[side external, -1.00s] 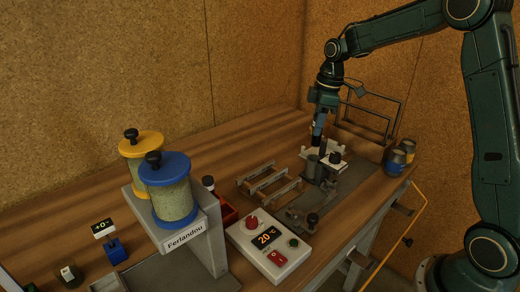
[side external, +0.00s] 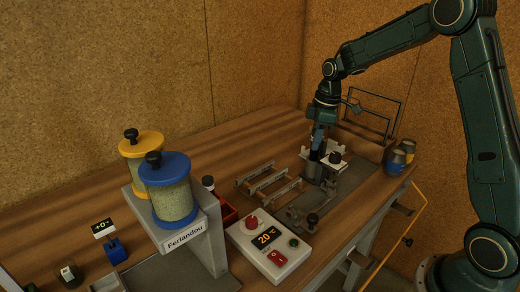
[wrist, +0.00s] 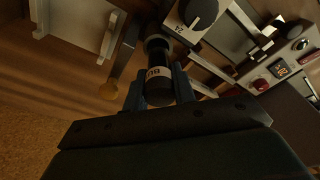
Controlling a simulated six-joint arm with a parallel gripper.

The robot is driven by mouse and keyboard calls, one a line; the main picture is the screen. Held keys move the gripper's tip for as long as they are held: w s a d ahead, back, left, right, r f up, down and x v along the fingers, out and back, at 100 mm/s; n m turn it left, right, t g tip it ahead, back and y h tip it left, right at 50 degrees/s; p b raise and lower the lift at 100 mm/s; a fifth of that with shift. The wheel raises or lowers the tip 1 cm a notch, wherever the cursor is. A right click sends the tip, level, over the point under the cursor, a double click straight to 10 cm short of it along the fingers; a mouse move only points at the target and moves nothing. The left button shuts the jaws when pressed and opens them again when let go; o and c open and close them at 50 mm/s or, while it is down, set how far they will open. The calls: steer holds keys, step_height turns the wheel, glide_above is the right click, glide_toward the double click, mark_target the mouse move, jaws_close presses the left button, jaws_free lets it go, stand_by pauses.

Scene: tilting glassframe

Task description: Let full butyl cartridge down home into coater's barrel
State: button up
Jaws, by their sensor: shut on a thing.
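The butyl cartridge (wrist: 160,75) is a dark cylinder with a pale printed label, seen nearly end-on in the wrist view. My gripper (wrist: 160,92) is shut on it, one finger on each side. In the side view my gripper (side external: 317,152) points down over the coater. In the wrist view the cartridge's far end lines up with a grey round part (wrist: 157,43), which seems to be the barrel. How deep the cartridge sits in it is hidden.
A white block with a black knob (side external: 335,158) stands close right of the barrel. A metal rack (side external: 269,181) lies to the left. A control box (side external: 268,243) reading 20 is in front. Two dark jars (side external: 396,160) stand at right, near a wire frame (side external: 378,112).

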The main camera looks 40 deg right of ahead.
steer(key=shift+f, duration=0.6)
steer(key=o, duration=1)
steer(key=shift+r, duration=0.75)
steer(key=r, duration=0.7)
steer(key=s+d+r, duration=0.1)
steer(key=r, duration=0.2)
steer(key=shift+d+r, duration=0.1)
steer(key=shift+r, duration=0.25)
steer(key=shift+s+r, duration=0.15)
steer(key=shift+r, duration=0.35)
